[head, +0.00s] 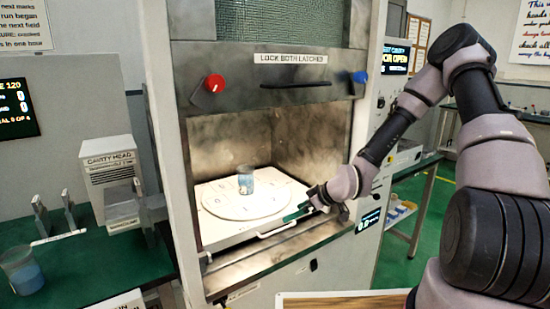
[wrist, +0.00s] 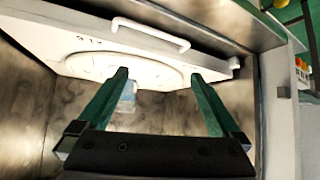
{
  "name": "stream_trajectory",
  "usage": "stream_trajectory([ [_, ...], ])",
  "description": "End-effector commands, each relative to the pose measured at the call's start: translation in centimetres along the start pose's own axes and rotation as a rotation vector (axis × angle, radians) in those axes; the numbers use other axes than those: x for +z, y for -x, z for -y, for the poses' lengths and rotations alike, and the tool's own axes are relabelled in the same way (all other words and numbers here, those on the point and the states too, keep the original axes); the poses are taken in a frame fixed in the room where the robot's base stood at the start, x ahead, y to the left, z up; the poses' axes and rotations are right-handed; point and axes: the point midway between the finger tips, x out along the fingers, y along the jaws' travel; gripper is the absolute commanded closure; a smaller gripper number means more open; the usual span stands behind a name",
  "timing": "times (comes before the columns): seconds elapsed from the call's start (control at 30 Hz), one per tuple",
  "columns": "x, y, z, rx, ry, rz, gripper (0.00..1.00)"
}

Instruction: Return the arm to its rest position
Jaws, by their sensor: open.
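My arm reaches in from the right in the head view, bent at the elbow. My gripper (head: 298,213) is at the front right of the open cavity, close to the handle (head: 277,230) of the white tray. Its two green fingers stand apart with nothing between them in the wrist view (wrist: 160,76). The white tray (head: 222,234) carries a round plate (head: 228,210). A beaker of bluish liquid (head: 245,182) stands upright on the plate. It shows partly behind a finger in the wrist view (wrist: 128,103). I cannot tell whether the gripper touches the tray.
The raised door (head: 287,90) hangs above the cavity, with a red knob (head: 215,83) and a blue knob (head: 360,77). The cavity's right wall is near the gripper. A green bench at left holds a beaker (head: 22,272) and a rack (head: 60,237). A side table stands at right.

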Motion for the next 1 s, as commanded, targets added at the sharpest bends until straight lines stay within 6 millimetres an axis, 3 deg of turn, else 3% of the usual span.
stream_trajectory([
  [0.23, 0.0, 7.0, -3.8, 0.114, -0.068, 0.232, 0.00],
  [0.53, -2.7, 18.0, -6.2, 0.327, -0.267, 0.379, 0.00],
  [0.77, -5.8, 27.1, -5.2, 0.485, -0.482, 0.374, 0.00],
  [1.0, -8.7, 35.9, -1.3, 0.583, -0.749, 0.270, 0.00],
])
